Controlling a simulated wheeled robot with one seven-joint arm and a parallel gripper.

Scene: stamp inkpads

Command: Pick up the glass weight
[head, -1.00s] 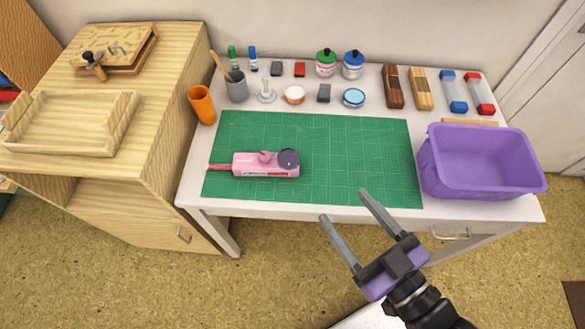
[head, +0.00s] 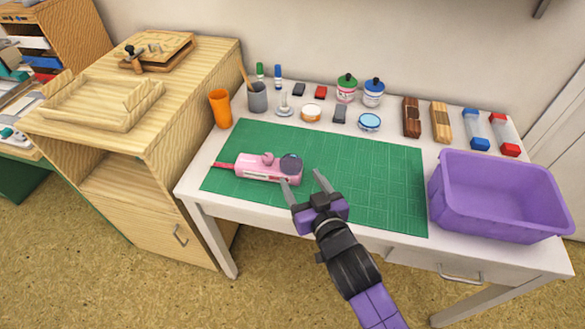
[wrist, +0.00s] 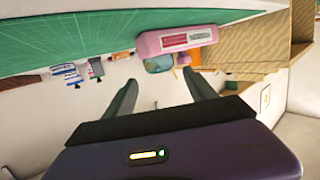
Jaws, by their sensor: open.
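A round, dark grey-blue, glassy piece (head: 291,164), which looks like the glass weight, sits on the right end of a pink box-shaped item (head: 252,173). That pink item lies on the green cutting mat (head: 360,185). In the upside-down wrist view the glassy piece (wrist: 158,63) looks teal and see-through, against the pink item (wrist: 175,40). My gripper (head: 302,178) is open and empty, its fingers near the pink item's right end in the head view. In the wrist view the glassy piece shows beyond the gap between the fingers (wrist: 162,88).
A purple bin (head: 500,190) stands at the desk's right end. An orange cup (head: 220,109), a grey pen cup (head: 257,97), inkpads, jars and wooden blocks line the back. A wooden cabinet (head: 150,160) stands left. The mat's right half is clear.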

